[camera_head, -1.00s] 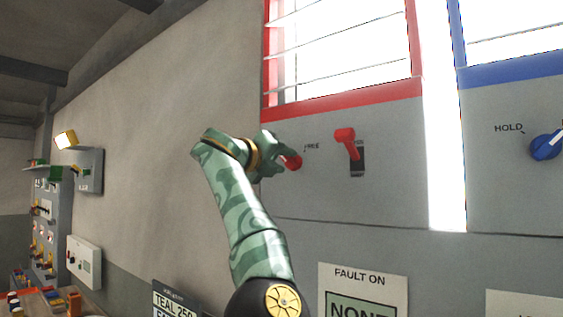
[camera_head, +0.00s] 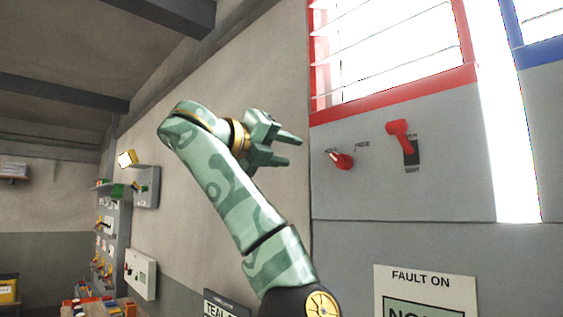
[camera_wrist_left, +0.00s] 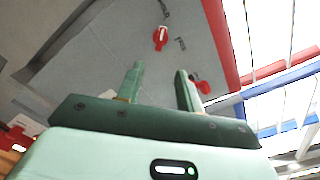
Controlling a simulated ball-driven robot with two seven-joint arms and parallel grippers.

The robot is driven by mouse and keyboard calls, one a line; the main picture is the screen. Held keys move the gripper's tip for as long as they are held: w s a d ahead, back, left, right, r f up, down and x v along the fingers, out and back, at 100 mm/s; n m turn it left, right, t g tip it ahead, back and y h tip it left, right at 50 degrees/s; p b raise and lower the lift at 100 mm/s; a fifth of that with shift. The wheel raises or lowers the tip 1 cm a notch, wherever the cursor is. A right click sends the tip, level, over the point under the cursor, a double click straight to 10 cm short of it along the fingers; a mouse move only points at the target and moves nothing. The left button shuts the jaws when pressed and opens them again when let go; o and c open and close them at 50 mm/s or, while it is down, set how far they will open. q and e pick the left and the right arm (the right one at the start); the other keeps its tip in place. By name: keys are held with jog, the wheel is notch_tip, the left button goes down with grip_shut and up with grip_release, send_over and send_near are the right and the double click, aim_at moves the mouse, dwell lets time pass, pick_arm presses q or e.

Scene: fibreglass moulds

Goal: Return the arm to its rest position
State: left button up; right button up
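My left arm (camera_head: 225,180), green with a camouflage pattern, rises from the bottom of the head view and bends toward the wall panel. My left gripper (camera_head: 292,148) is open and empty, to the left of the red knob (camera_head: 342,160) and apart from it. In the left wrist view the two fingers (camera_wrist_left: 160,85) stand apart with nothing between them. The red knob shows there beyond the fingers (camera_wrist_left: 160,38), and a red lever handle shows beside the right finger (camera_wrist_left: 203,87). My right gripper is not in view.
The grey panel (camera_head: 450,185) carries the red lever (camera_head: 400,135) under a red-framed window (camera_head: 390,100). A "FAULT ON" sign (camera_head: 425,290) is at the lower right. Wall boxes (camera_head: 140,272) and a bench with coloured blocks (camera_head: 95,305) stand to the left.

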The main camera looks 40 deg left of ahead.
pick_arm(q)
jog(key=shift+s, duration=0.5)
